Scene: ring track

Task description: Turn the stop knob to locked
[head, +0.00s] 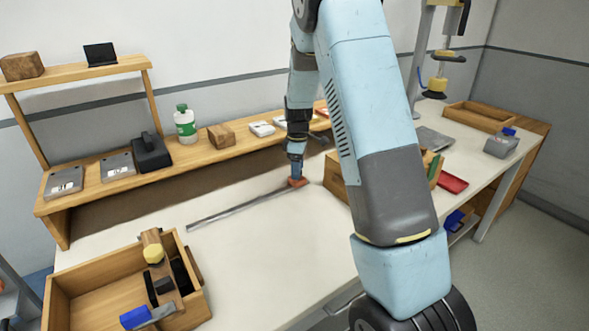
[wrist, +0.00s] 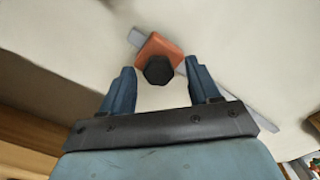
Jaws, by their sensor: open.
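The stop knob (wrist: 158,70) is a dark, faceted knob on an orange-red block (wrist: 150,47). The block sits on a grey metal track (wrist: 255,107) on the pale bench. In the head view the block (head: 299,182) is at the right end of the track (head: 240,208). My gripper (wrist: 156,82) is open, with one blue finger on each side just short of the knob. A gap shows between each finger and the knob. In the head view my gripper (head: 295,172) points down at the block and hides the knob.
A wooden tray (head: 75,285) with tools stands at the front left of the bench (head: 280,245). A wooden shelf (head: 120,185) with boxes and a green-and-white bottle (head: 185,124) runs along the back. A wooden box (head: 336,180) is close to the right of the block. The bench in front of the track is clear.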

